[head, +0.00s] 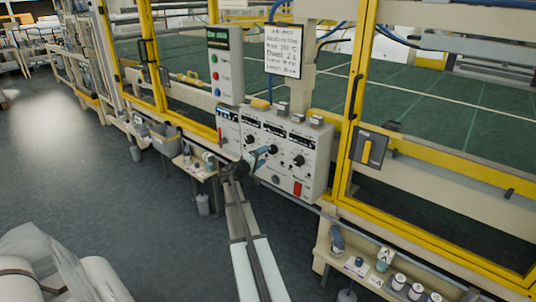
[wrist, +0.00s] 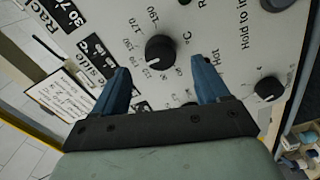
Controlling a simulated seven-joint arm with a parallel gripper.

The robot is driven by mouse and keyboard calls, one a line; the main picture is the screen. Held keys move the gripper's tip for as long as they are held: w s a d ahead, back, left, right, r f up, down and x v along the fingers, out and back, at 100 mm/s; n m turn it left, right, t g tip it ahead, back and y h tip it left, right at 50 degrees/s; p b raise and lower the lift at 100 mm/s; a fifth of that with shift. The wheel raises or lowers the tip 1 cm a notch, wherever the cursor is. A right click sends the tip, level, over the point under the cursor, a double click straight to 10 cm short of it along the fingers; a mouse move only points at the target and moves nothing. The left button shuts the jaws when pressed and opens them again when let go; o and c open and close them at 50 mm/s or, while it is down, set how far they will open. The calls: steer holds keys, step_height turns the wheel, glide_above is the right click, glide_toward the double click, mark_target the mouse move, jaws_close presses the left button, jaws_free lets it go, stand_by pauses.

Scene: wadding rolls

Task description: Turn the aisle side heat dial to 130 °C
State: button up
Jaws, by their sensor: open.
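A black round heat dial (wrist: 160,49) with a white pointer mark sits on the pale panel in the wrist view, ringed by a temperature scale marked °C. Its mark points to the lower left; the number it meets is too small to read surely. Part of a label ending in "side" shows left of it. My gripper (wrist: 160,68) is open, its two blue fingers apart either side of the dial's lower part, with nothing between them gripped. In the head view my gripper (head: 262,156) is in front of the control panel (head: 313,180), partly hiding its lower middle.
In the head view, another panel dial (head: 299,160) and a red switch (head: 297,188) are at right. A yellow frame (head: 345,130) stands right of the panel. A small shelf (head: 198,168) juts out at left.

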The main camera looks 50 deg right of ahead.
steer(key=a, duration=0.8)
steer(key=shift+a, duration=0.15)
steer(key=shift+n, duration=0.3)
steer(key=s+a+f+g+y, duration=0.1)
steer(key=s+a+f+y, duration=0.2)
steer(key=f, duration=0.2)
steer(key=s+a+f+m+y, duration=0.1)
steer(key=s+a+f+y, duration=0.2)
steer(key=f, duration=0.3)
steer(key=s+a+f+g+y, duration=0.1)
steer(key=s+a+f+y, duration=0.2)
steer(key=f, duration=0.2)
steer(key=s+a+f+y, duration=0.3)
steer(key=s+a+f, duration=0.1)
steer(key=a+f, duration=0.5)
steer(key=s+a+f+y, duration=0.35)
steer(key=a+f, duration=0.25)
steer(key=a, duration=0.4)
steer(key=s+a+f+n+g, duration=0.1)
steer(key=s+a+f, duration=0.3)
steer(key=s+a, duration=0.5)
steer(key=s+a+f+n+g+y, duration=0.1)
steer(key=s+a+f+g, duration=0.1)
steer(key=s+a+f, duration=0.3)
steer(key=s+a+f+n+g+y, duration=0.1)
steer(key=s+a+f, duration=0.4)
steer(key=s+a, duration=0.8)
steer(key=shift+s+a+f+g, duration=0.15)
steer(key=shift+s+a+g, duration=0.2)
steer(key=shift+s, duration=0.3)
